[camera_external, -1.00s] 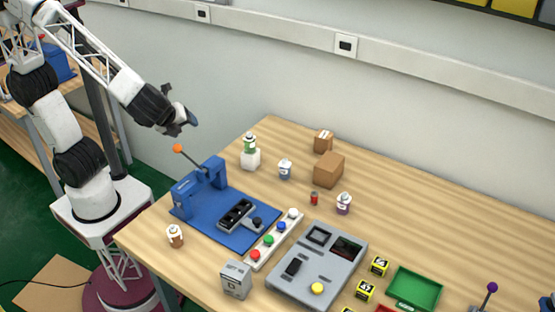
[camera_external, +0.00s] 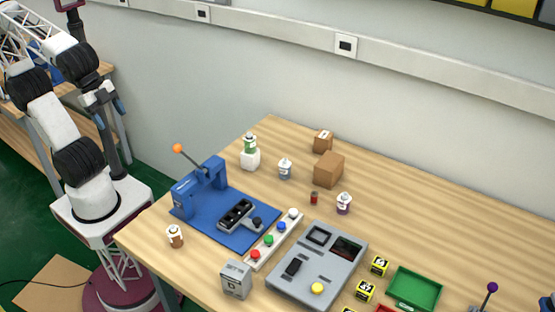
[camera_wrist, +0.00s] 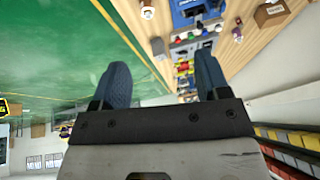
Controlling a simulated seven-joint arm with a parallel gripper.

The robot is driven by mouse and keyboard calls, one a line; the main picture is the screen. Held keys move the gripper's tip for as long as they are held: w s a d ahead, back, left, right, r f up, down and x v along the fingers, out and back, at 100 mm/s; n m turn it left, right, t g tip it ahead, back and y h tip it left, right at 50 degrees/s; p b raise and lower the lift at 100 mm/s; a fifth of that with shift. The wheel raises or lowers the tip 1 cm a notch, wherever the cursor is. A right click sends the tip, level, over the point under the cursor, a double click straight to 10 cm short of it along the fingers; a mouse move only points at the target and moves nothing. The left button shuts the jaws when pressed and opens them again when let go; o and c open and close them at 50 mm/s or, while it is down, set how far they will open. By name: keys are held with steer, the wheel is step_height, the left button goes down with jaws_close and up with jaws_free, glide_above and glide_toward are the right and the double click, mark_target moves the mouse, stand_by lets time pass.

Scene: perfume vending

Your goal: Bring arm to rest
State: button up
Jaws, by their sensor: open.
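My gripper (camera_external: 119,107) hangs beside my arm's base column, left of the wooden table and off its edge. In the wrist view, the two dark blue fingers of my gripper (camera_wrist: 162,82) stand wide apart with nothing between them. The wrist view looks past them at the green floor on the left and the table on the right. My arm is folded back near its base, and no object is held.
The wooden table (camera_external: 420,200) carries a blue press (camera_external: 205,180), a button strip (camera_external: 274,240), a grey machine (camera_external: 318,262), small bottles, brown boxes (camera_external: 328,169) and a green tray (camera_external: 414,288). A wall is behind. The space above the table is clear.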

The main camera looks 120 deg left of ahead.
step_height(320, 180, down, 8)
steer(key=d+g+h, duration=0.1)
steer(key=d+g, duration=0.1)
steer(key=shift+s+d+n, duration=0.25)
steer(key=shift+n, duration=0.05)
stand_by(0.5)
